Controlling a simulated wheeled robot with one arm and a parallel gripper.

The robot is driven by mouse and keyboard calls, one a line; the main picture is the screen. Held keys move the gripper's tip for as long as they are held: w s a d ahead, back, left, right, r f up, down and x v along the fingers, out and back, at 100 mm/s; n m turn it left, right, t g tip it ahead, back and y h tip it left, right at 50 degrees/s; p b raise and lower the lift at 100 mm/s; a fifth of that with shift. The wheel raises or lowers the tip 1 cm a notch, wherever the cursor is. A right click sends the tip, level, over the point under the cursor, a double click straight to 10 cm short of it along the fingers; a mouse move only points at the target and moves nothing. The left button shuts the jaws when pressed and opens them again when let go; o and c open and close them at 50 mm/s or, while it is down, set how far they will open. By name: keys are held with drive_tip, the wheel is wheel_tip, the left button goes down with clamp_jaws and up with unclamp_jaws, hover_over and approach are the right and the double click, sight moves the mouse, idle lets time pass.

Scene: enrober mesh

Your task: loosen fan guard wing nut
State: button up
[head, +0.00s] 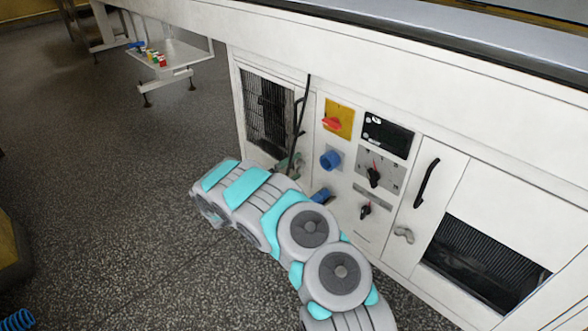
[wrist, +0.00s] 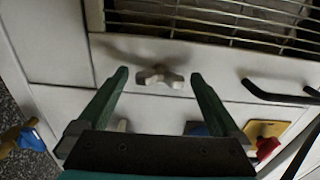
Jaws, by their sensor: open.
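A pale grey wing nut (wrist: 160,76) sits on the white panel just below the fan guard grille (wrist: 215,20) in the wrist view. Its wings lie roughly crosswise in the picture. My gripper (wrist: 160,75) is open, with its two dark green fingers on either side of the nut and a gap visible on both sides. I cannot tell how deep the tips are relative to the nut. In the head view the left grille (head: 266,108) shows above my arm, and my arm hides most of the gripper and the nut.
A black handle (wrist: 280,95) stands out right of the nut. A red switch on a yellow plate (head: 332,122) and a blue socket (head: 330,159) are on the panel. Another grey wing-shaped fitting (head: 404,234) is by the right grille. Open floor lies left.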

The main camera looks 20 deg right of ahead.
drive_tip(key=shift+a, duration=0.1)
drive_tip(key=v, duration=0.7)
drive_tip(key=shift+s+a+b, duration=0.15)
drive_tip(key=shift+a+b, duration=0.15)
drive_tip(key=shift+b, duration=0.1)
